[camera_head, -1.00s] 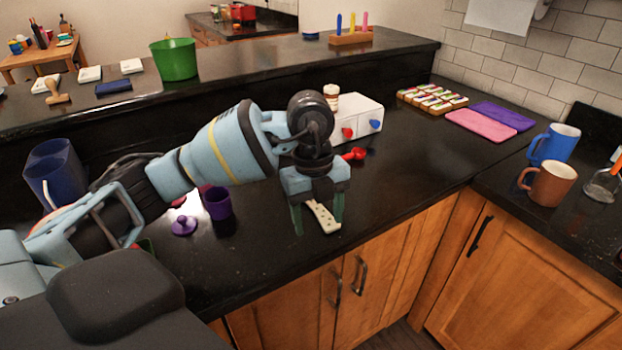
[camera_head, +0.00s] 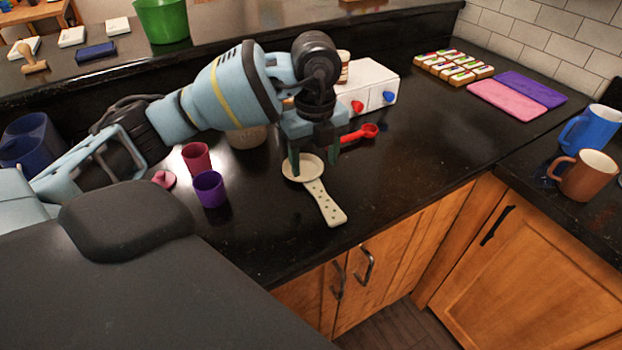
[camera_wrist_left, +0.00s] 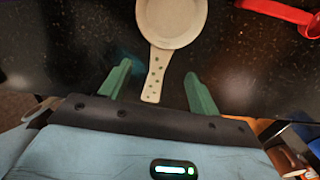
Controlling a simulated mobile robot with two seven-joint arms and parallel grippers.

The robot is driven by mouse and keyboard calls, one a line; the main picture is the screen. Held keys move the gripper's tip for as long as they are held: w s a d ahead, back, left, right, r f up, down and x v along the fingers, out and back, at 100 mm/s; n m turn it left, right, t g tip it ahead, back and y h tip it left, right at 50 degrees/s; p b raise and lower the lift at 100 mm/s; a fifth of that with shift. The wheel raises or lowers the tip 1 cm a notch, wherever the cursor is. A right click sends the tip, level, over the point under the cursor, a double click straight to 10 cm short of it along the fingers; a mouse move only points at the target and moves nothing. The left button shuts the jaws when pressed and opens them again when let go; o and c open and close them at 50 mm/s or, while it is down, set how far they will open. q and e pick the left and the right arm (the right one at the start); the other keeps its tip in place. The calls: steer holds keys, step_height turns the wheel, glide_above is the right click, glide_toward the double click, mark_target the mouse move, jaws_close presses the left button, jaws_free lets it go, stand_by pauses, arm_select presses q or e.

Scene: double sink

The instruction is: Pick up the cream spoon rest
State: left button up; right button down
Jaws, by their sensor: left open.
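The cream spoon rest (camera_head: 325,203) lies flat on the black counter, with a round dish end and a handle dotted with dark spots pointing toward the front edge. My left gripper (camera_head: 313,170) is open above it, near where the dish meets the handle, and partly hides the dish. In the left wrist view the spoon rest (camera_wrist_left: 172,20) is at top centre. Its handle end reaches down between the two spread green fingers of my left gripper (camera_wrist_left: 158,90), with nothing held. My right gripper is not in view.
A red measuring spoon (camera_head: 362,133) lies right of the gripper, before a white box (camera_head: 370,80) with red and blue knobs. A purple cup (camera_head: 209,189) and a maroon cup (camera_head: 196,158) stand to the left.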

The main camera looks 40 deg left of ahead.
mark_target(314, 184)
arm_select(q)
steer(key=shift+w+a+f, duration=0.1)
steer(key=shift+w+f, duration=0.05)
steer(key=shift+f, duration=2.75)
steer(key=shift+c, duration=0.3)
steer(key=c, duration=1.1)
steer(key=shift+r, duration=0.1)
steer(key=shift+r, duration=0.45)
step_height(314, 184, up, 2)
steer(key=shift+r, duration=0.1)
steer(key=s+d, duration=0.1)
steer(key=s, duration=0.4)
steer(key=s+d+r, duration=0.1)
steer(key=s+d, duration=0.1)
steer(key=s, duration=0.3)
steer(key=s+d, duration=0.2)
steer(key=s, duration=0.3)
steer(key=shift+d+r, duration=0.25)
steer(key=shift+r, duration=0.1)
